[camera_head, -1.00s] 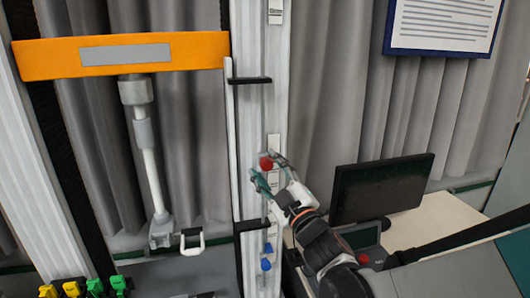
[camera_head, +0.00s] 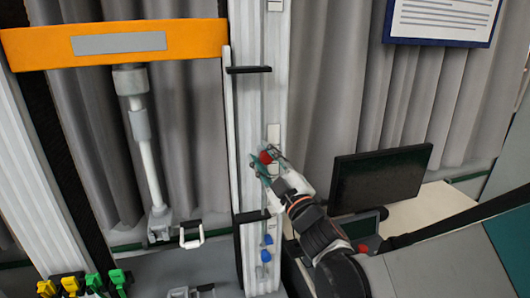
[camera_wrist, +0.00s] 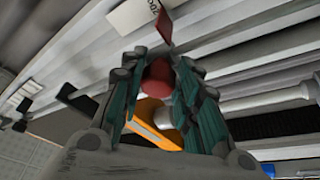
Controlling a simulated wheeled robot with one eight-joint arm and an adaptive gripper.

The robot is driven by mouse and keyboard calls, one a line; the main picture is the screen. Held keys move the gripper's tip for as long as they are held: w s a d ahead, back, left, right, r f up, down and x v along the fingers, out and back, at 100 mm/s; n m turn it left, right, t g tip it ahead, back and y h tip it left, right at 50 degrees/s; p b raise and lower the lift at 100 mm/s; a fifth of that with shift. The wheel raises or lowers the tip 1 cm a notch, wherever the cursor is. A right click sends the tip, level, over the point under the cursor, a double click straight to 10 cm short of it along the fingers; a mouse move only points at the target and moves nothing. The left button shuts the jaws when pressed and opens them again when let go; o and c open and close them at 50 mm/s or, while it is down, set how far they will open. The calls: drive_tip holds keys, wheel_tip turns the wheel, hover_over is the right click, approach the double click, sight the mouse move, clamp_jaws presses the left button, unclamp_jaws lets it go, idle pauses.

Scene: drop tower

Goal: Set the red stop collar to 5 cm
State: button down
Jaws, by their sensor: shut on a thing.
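The red stop collar (camera_head: 266,157) sits on the thin vertical rod of the white column, between an upper black bracket and a lower one. My gripper (camera_head: 268,166) reaches it from the lower right and is shut on it. In the wrist view the red collar (camera_wrist: 158,82) lies between the two green-padded fingers (camera_wrist: 160,88), with a thin red flag-shaped piece (camera_wrist: 166,25) beyond it. The scale marks by the collar are too small to read, and my fingers partly cover the collar.
Black brackets stand out above (camera_head: 249,70) and below (camera_head: 252,216) the collar. Two blue pieces (camera_head: 266,255) sit lower on the column. An orange beam (camera_head: 120,44) spans the upper left. A dark monitor (camera_head: 380,180) stands on the desk close to the right of my arm.

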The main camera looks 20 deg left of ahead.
wheel_tip(320, 180, down, 14)
drive_tip(key=b, duration=1)
drive_tip(key=shift+f+b, duration=0.15)
drive_tip(key=shift+b, duration=0.2)
drive_tip(key=c, duration=1.3)
unclamp_jaws()
drive_tip(key=shift+w+d, duration=0.1)
drive_tip(key=v, duration=0.7)
drive_tip(key=shift+s+d, duration=0.1)
drive_tip(key=shift+s, duration=0.15)
